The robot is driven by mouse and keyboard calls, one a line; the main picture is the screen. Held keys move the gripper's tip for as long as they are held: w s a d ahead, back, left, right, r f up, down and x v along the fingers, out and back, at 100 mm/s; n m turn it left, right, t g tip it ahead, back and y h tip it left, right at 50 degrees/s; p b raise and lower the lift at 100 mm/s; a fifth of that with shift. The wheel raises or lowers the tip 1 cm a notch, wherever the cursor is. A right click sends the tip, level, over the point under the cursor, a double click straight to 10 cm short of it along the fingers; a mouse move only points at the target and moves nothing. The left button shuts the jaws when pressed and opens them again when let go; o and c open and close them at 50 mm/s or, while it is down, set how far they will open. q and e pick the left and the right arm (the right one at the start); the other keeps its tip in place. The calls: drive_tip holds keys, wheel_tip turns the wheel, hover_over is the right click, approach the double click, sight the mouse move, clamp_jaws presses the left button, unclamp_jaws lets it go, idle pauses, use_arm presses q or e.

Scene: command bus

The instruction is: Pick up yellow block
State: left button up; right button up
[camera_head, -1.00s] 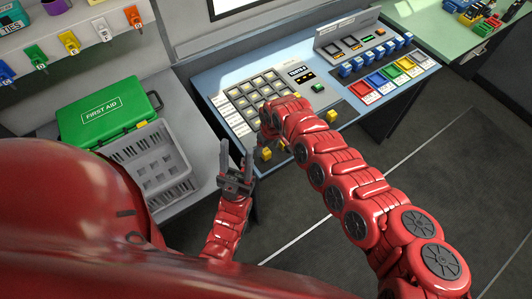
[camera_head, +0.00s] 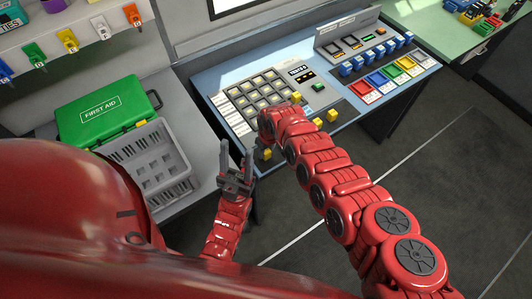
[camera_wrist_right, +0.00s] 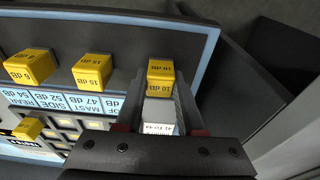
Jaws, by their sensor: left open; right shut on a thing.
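A yellow block (camera_wrist_right: 160,75) marked 10 dB sits between the fingertips of my right gripper (camera_wrist_right: 160,90), which is shut on it in the right wrist view. In the head view a yellow block (camera_head: 265,154) shows at the console's front left, just below the end of my right arm; the arm hides most of that gripper. I cannot tell whether the held block is clear of the panel. A pale labelled piece (camera_wrist_right: 160,115) lies closer in between the fingers. My left gripper (camera_head: 236,160) is open and empty, pointing up left of the right arm.
The console (camera_head: 215,82) carries a key grid (camera_head: 260,92) and other yellow blocks (camera_wrist_right: 92,70) beside the held one. Coloured buttons (camera_head: 385,78) are to the right.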

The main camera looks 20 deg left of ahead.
clamp_jaws()
